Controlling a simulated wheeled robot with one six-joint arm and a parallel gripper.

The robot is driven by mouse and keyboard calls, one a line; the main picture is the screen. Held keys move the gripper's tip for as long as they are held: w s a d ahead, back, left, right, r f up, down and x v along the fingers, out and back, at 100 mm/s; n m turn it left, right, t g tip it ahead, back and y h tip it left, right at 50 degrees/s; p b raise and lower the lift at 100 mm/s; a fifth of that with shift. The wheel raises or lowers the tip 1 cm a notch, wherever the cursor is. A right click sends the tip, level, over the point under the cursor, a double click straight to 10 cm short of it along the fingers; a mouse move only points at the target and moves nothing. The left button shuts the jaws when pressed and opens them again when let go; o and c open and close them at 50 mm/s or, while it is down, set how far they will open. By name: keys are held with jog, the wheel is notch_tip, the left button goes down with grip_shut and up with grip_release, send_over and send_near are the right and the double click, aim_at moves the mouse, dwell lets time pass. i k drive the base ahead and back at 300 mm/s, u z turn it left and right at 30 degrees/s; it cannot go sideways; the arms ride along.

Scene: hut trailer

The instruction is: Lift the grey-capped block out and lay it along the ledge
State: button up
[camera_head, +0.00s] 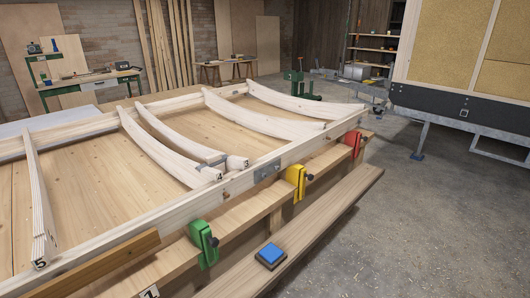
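A small grey piece (213,161) shows between the near ends of the curved ribs marked 4 (180,160) and 3 (205,150). It may be the cap of the grey-capped block; its body is hidden or too small to tell. A long wooden ledge (325,222) runs along the near side of the frame, below its top rail. A dark block with a blue top (270,253) lies on the ledge, left of its middle. My gripper is not in view.
Green (203,242), yellow (296,182) and red (354,143) clamps stand along the frame's near rail. A grey metal plate (267,171) is fixed on that rail. The ledge right of the blue-topped block is bare. The concrete floor (430,220) at right is open.

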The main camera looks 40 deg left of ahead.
aim_at(216, 161)
jog(key=u, duration=0.05)
jog(key=i, duration=1.35)
jog(key=u, duration=0.75)
jog(key=i, duration=0.75)
jog(key=u, duration=1.4)
jog(key=i, duration=0.55)
jog(key=u, duration=0.5)
